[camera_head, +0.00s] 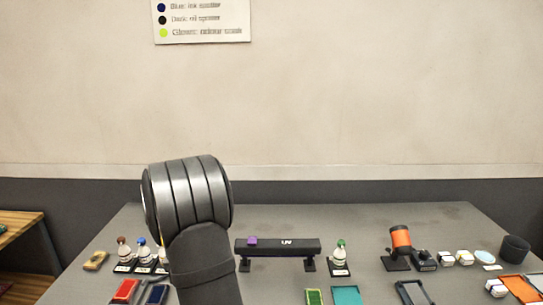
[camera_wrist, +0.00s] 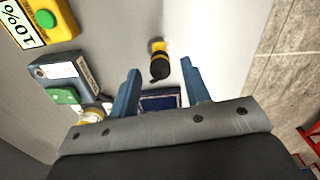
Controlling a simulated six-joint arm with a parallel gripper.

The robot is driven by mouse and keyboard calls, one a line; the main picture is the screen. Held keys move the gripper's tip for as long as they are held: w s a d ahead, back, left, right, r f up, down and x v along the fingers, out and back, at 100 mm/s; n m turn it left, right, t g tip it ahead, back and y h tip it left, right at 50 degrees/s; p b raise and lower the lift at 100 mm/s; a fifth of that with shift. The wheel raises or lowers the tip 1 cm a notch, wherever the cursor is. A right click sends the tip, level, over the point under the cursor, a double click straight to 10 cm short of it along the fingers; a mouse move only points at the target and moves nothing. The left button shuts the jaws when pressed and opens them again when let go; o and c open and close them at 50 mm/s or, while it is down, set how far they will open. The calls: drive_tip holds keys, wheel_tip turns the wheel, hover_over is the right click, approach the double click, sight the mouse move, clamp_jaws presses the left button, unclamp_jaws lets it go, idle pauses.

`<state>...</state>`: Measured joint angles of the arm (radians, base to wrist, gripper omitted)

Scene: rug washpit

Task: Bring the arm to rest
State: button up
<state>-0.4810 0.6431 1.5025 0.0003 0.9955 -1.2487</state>
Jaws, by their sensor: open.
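My arm rises in the front left of the head view, and its thick grey joint covers part of the table behind it. My gripper is hidden in that view. In the wrist view my gripper (camera_wrist: 160,67) shows two blue fingers spread apart with nothing held between them. A small yellow and black item (camera_wrist: 159,62) lies beyond the fingertips, apart from them. A dark blue tray (camera_wrist: 160,102) shows between the fingers, farther below.
The grey table (camera_head: 350,220) holds a black UV bar (camera_head: 290,247), small bottles (camera_head: 340,255), an orange device (camera_head: 401,239), a dark cup (camera_head: 514,248) and coloured trays (camera_head: 346,296). A yellow box with a green button (camera_wrist: 45,19) shows in the wrist view. The back wall stands behind.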

drive_tip(key=shift+r, duration=0.35)
drive_tip(key=shift+f, duration=0.1)
